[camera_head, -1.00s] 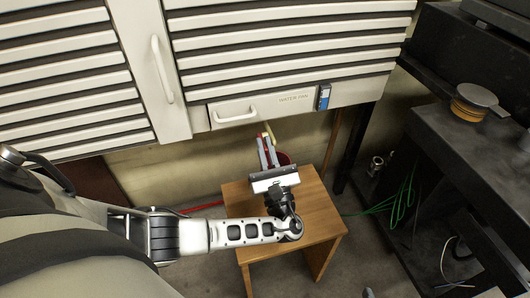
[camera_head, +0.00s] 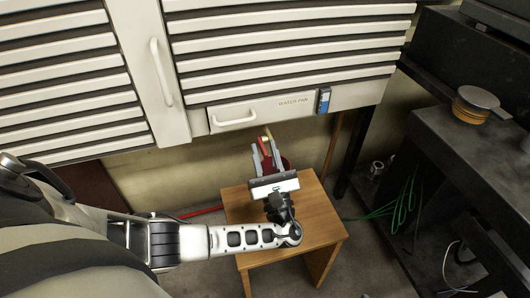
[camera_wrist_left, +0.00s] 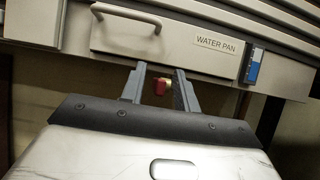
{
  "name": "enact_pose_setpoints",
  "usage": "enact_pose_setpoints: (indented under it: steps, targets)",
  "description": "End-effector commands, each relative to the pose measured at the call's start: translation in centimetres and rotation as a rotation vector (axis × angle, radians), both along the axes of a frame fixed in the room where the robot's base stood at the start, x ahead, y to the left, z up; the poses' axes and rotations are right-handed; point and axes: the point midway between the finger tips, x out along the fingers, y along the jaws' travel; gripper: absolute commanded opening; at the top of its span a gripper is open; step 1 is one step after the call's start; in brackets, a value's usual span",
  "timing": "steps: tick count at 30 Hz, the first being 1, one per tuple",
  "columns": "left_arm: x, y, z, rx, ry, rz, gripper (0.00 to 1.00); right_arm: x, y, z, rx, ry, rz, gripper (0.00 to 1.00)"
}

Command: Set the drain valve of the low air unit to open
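The low air unit (camera_head: 290,60) is the beige louvred cabinet across the top of the head view. Under its water pan drawer (camera_head: 235,116), a small drain valve with a red part (camera_head: 265,147) and a yellowish pipe shows. In the left wrist view the valve's red part (camera_wrist_left: 160,87) appears between the fingertips, with no clear contact. My left gripper (camera_head: 267,150) is open, pointing up toward the underside of the unit; its fingers also show in the left wrist view (camera_wrist_left: 160,76). The valve's exact setting cannot be told. My right gripper is not in view.
A wooden stool (camera_head: 318,225) stands below the valve, with a red container (camera_head: 287,163) on it, partly hidden by my gripper. A black bench (camera_head: 455,165) stands at right. Green cable (camera_head: 395,207) and a red hose (camera_head: 200,211) lie on the floor.

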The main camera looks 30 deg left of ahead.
Motion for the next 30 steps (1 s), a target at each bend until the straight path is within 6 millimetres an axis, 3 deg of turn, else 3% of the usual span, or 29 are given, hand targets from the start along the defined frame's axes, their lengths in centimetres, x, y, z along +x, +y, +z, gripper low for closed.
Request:
enact_pose_setpoints:
  steps: [15, 30]
  targets:
    - [-3.9, -4.6, -3.5, -0.001, 0.002, -0.001, 0.31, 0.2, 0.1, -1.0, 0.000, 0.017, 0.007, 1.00]
    - [-4.2, -4.9, -3.8, 0.000, 0.001, -0.001, 0.31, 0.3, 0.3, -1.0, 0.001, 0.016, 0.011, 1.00]
